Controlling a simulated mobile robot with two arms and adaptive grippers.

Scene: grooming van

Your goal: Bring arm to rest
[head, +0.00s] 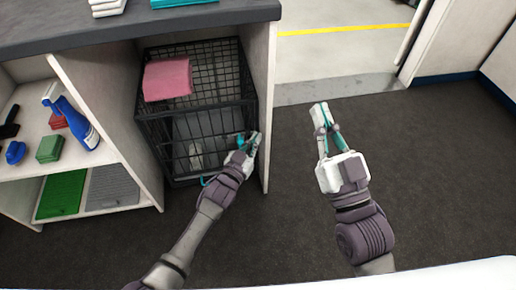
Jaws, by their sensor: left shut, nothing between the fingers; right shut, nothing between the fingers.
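My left gripper (248,141) is shut and empty. It is in front of the right front part of a black wire crate (245,85), close to its door; I cannot tell whether it touches the wires. My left arm reaches up from the bottom left. My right gripper (322,112) is shut and empty, held out over the dark floor to the right of the cabinet, with its fingers pointing away from me. A folded pink towel (167,79) lies on top of the crate.
The cabinet (270,100) has a dark countertop (215,14) and a side panel right beside my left gripper. Shelves at the left hold a blue spray bottle (75,120), a green box (50,148) and mats. The dark floor (285,220) is clear, with a doorway beyond.

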